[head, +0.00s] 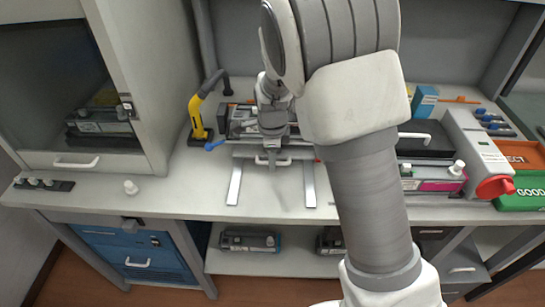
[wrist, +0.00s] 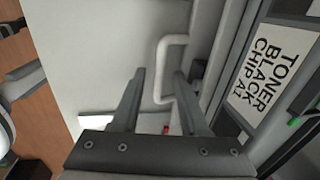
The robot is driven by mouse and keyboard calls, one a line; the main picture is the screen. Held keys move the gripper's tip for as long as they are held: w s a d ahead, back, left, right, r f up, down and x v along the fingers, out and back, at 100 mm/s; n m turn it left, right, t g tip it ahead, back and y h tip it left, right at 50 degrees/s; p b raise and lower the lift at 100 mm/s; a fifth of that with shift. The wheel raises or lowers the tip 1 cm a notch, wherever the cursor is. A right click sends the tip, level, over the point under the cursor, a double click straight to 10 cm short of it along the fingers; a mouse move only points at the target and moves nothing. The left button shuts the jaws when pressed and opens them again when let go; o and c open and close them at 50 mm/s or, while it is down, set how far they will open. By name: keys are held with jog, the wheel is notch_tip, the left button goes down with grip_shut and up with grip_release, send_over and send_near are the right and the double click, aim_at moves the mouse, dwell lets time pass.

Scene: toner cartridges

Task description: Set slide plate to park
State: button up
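The pale slide plate (head: 255,153) lies at the back end of two metal rails on the bench, with a white handle (head: 262,161) at its front. My gripper (head: 271,152) is pointing down over the handle, in front of a toner cartridge. In the wrist view, my gripper (wrist: 160,75) has its two dark fingers spread apart. The white handle (wrist: 163,68) shows between and beyond the fingertips, with gaps on either side. I cannot tell whether the fingers are down at its height. The cartridge's label (wrist: 266,75) reads "TONER BLACK CHIP A1". Any park mark is not readable.
A yellow-handled lever clamp (head: 198,110) stands left of the cartridge. A white knob (head: 131,187) sits on the bench at left. At right are a magenta-labelled cartridge (head: 430,184), a device with a red knob (head: 494,187) and a green tray (head: 520,203). The bench between the rails is clear.

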grip_shut()
dwell(1.2)
